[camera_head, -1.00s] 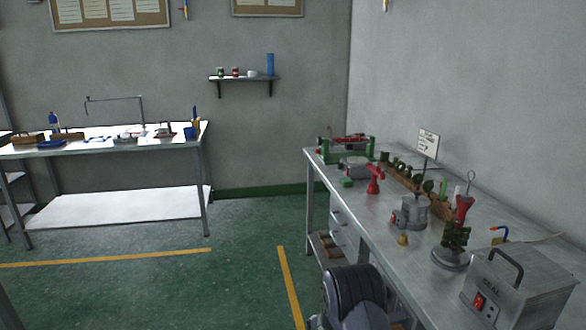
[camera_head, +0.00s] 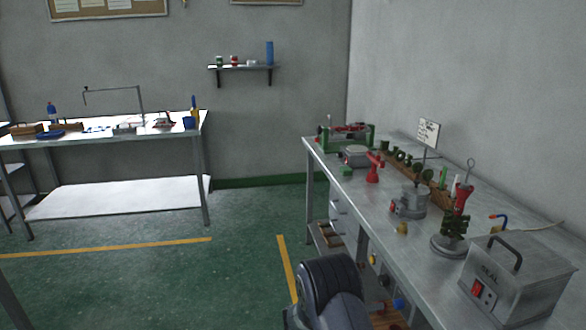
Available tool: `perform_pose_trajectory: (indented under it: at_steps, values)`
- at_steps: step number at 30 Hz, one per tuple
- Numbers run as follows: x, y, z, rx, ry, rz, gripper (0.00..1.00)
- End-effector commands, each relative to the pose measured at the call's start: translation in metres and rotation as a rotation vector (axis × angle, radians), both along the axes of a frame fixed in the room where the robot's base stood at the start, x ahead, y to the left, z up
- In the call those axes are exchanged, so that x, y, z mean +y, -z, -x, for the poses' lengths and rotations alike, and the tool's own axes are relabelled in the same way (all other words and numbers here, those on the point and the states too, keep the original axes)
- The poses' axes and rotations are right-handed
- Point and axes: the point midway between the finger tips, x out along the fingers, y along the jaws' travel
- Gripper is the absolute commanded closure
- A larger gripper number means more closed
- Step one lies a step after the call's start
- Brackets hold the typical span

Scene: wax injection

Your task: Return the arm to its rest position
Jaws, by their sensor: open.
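A dark grey rounded arm part (camera_head: 330,290), which appears to be my own arm, shows at the bottom centre, left of the right-hand metal workbench (camera_head: 335,165). It is low, below the bench top, and cut off by the lower edge of the picture. My gripper's fingers are not visible in this view. No object is seen held.
The bench carries a green-framed device (camera_head: 345,136), a red tool (camera_head: 375,168), a grey pot (camera_head: 413,200), a green wax tree (camera_head: 453,228) and a metal box (camera_head: 515,277). A second table (camera_head: 140,140) stands at the left back. Green floor between is clear.

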Motion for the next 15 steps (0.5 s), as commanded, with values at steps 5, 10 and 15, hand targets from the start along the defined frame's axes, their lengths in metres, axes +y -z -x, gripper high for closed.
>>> perform_pose_trajectory:
  at_steps: [5,10,15]
  values:
    - [-0.037,0.002,-0.006,0.0,0.003,0.001,0.52]
    - [-0.067,0.004,-0.012,-0.01,0.001,-0.002,0.52]
    - [-0.064,0.005,-0.012,-0.152,-0.003,-0.03,0.52]
